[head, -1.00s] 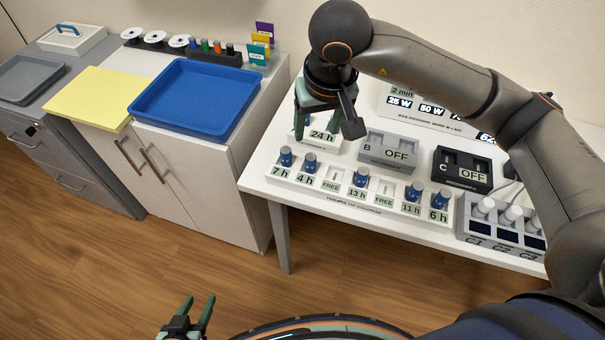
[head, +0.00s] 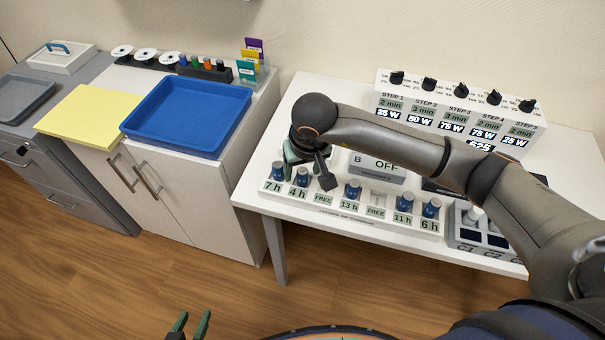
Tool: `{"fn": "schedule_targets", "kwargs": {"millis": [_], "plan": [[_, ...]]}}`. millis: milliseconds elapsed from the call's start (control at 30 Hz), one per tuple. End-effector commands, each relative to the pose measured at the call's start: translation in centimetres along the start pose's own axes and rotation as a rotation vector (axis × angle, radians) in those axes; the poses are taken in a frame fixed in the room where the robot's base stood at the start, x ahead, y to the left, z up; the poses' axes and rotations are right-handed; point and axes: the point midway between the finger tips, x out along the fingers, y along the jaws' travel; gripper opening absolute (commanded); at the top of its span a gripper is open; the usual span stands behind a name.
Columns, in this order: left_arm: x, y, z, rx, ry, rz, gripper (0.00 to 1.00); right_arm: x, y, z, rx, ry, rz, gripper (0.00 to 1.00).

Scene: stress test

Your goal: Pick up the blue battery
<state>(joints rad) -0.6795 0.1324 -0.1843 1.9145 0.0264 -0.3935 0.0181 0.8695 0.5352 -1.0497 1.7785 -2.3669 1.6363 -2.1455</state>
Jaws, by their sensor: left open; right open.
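Several blue batteries stand upright in a white rack (head: 330,214) with hour labels: 7 h (head: 276,171), 4 h (head: 302,177), 13 h (head: 352,190), 11 h (head: 405,202) and 6 h (head: 431,207). Two slots are labelled FREE. I cannot tell which one the task means. My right gripper (head: 305,165) is open, pointing down just behind the 7 h and 4 h batteries. Its wrist hides the space between its fingers and the spot behind the rack, so contact cannot be told. My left gripper (head: 189,326) is open and empty at the bottom edge, over the floor.
Charger B (head: 377,168), showing OFF, stands behind the rack. My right arm mostly covers a black unit (head: 432,185). A grey unit (head: 480,238) stands at the right. A STEP panel (head: 458,112) is at the back. A blue tray (head: 188,115) sits on the left cabinet.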

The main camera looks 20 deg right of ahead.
Motion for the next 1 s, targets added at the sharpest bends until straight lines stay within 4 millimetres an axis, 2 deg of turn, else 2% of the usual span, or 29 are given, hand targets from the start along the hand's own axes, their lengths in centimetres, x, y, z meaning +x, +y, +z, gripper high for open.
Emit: {"fn": "schedule_targets", "kwargs": {"millis": [267, 833, 1000], "plan": [[0.01, -0.01, -0.02, 0.0, 0.0, 0.0, 0.5, 0.37, -0.02, -0.03, 0.0, 0.001, -0.001, 0.66], [0.03, 0.0, -0.03, -0.001, 0.0, 0.0, 0.5, 0.33, -0.02, -0.02, 0.0, 0.001, -0.001, 0.02], [0.03, 0.0, -0.04, -0.001, 0.0, 0.0, 0.5, 0.33, -0.01, -0.02, 0.0, 0.001, 0.0, 0.0]]}}
